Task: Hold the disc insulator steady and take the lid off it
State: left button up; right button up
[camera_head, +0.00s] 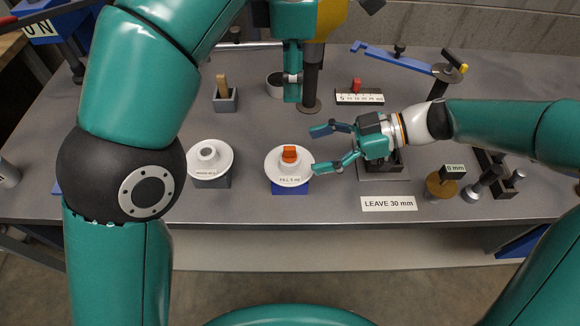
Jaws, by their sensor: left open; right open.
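A white disc insulator (275,172) with writing on its front rim sits on a blue block (290,188) at the centre of the table. An orange knob (289,153) stands on its top; I cannot tell where any lid ends and the disc begins. A second white disc insulator (225,163) with a white raised centre is to its left on a grey block. My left gripper (292,95) is open and points down above and behind the orange knob, apart from it. My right gripper (318,149) is open, just right of the central disc, its fingers pointing left; its lower fingertip is close to the rim.
A dark post (311,85) stands behind the central disc. A sign reading "LEAVE 30 mm" (388,203) lies at the front. A grey holder (225,103), a scale block with a red slider (359,98) and a blue lever (400,60) are farther back. Metal fittings crowd the right side.

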aim_at(296, 155)
jog(key=x, duration=0.6)
jog(key=shift+a+f, duration=0.2)
